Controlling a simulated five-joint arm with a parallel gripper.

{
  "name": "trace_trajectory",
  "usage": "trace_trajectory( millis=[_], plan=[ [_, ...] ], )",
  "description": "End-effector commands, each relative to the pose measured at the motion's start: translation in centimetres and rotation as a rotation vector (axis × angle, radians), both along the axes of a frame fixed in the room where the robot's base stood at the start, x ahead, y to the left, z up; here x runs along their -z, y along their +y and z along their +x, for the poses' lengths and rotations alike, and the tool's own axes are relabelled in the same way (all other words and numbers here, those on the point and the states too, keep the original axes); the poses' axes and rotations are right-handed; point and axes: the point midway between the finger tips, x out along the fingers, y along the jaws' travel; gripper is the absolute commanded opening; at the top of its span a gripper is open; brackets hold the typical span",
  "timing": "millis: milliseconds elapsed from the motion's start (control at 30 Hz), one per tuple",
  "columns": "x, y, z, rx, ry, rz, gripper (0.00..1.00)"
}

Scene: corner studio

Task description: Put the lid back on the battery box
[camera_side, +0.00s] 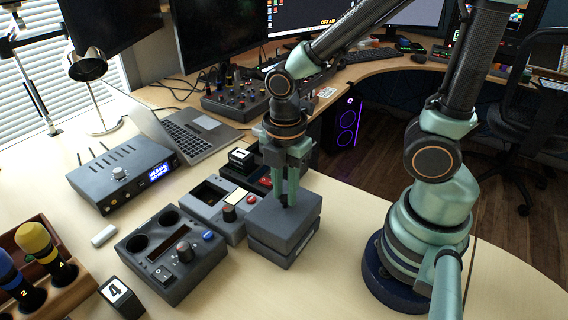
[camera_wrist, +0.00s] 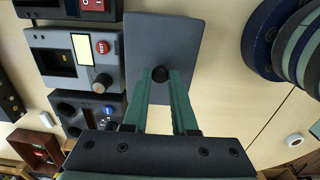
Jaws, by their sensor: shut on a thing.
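The lid is a dark grey rectangular slab (camera_side: 268,219) with a small black knob on top. My gripper (camera_side: 287,203) points down from above and is shut on the knob. In the wrist view the two green fingers of my gripper (camera_wrist: 160,76) meet at the knob, and the lid (camera_wrist: 165,40) spreads out beyond them. A grey body of similar footprint, seemingly the battery box (camera_side: 270,253), stands on the table directly under the lid. A dark seam runs between them; I cannot tell whether they touch. The inside of the box is hidden.
Left of the lid stands a grey control unit (camera_side: 204,209) with an open slot, close by. A darker unit (camera_side: 171,264) with round holes and a knob is farther left. A laptop (camera_side: 187,138) and a blue-screen device (camera_side: 125,177) sit behind.

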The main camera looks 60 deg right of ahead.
Motion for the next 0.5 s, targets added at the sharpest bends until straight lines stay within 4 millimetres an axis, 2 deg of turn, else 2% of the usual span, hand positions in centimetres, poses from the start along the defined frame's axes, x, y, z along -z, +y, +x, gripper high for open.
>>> trace_trajectory(
  millis=[500],
  plan=[
    [0.45, 0.00, 0.01, 0.000, 0.000, 0.000, 0.00]
  ],
)
